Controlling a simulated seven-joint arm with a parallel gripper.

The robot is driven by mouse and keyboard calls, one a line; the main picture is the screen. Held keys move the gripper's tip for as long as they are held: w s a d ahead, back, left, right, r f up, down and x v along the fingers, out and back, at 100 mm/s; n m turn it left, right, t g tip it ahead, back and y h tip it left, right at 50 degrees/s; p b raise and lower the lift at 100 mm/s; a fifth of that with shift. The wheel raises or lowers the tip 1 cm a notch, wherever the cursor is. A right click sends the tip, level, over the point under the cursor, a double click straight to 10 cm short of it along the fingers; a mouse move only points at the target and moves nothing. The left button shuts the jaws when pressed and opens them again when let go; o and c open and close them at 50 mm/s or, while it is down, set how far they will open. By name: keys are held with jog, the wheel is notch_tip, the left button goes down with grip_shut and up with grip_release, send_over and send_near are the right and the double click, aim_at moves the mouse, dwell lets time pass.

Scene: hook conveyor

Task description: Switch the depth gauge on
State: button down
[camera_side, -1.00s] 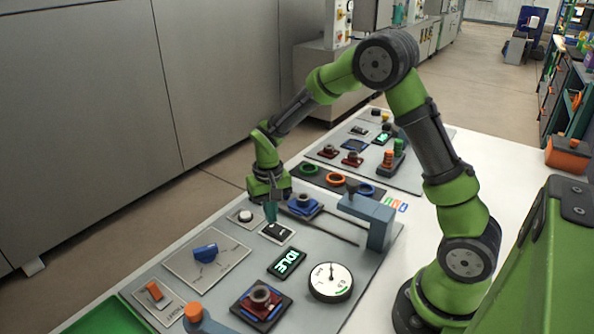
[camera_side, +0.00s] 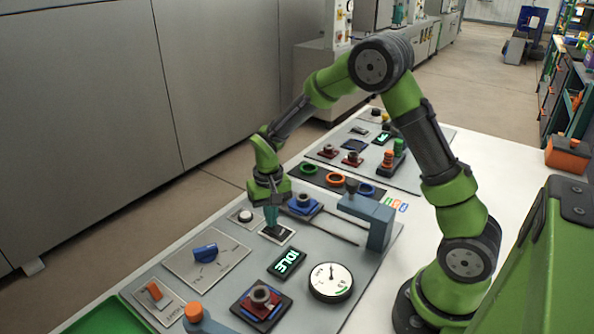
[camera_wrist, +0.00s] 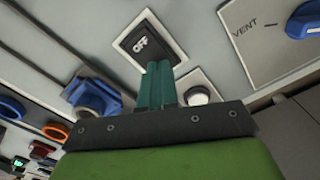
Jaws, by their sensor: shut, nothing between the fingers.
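A black rocker switch in a white frame shows in the wrist view (camera_wrist: 142,42) and reads "OFF". It also shows in the side view (camera_side: 277,234), partly hidden by my fingers. My gripper (camera_side: 271,224) points down with its teal fingers together and empty, the tips at or just above the switch. In the wrist view my fingertips (camera_wrist: 159,66) overlap the switch's near edge; I cannot tell whether they touch it. No part is clearly marked as the depth gauge. A round white dial (camera_side: 331,281) stands on the panel.
A white round button (camera_side: 245,215) sits left of the switch. A blue knob (camera_side: 205,252) is on a plate toward the front left. A green-lit display (camera_side: 287,263) reads "IDLE". A blue bracket (camera_side: 378,220) with rods stands right of my gripper.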

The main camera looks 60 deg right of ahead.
aim_at(276, 232)
jog(key=shift+f, duration=0.35)
jog(key=shift+r, duration=3.55)
jog(key=s+a+r+n+t+y, duration=0.1)
jog(key=s+a+r+t, duration=0.1)
jog(key=s+r, duration=0.5)
jog(key=s+a+r+n+t+y, duration=0.1)
jog(key=s+a+r+t, duration=0.2)
jog(key=s+r+t, duration=0.2)
jog(key=s+r, duration=0.3)
jog(key=s, duration=0.3)
jog(key=shift+s+a, duration=0.15)
jog(key=shift+s, duration=0.15)
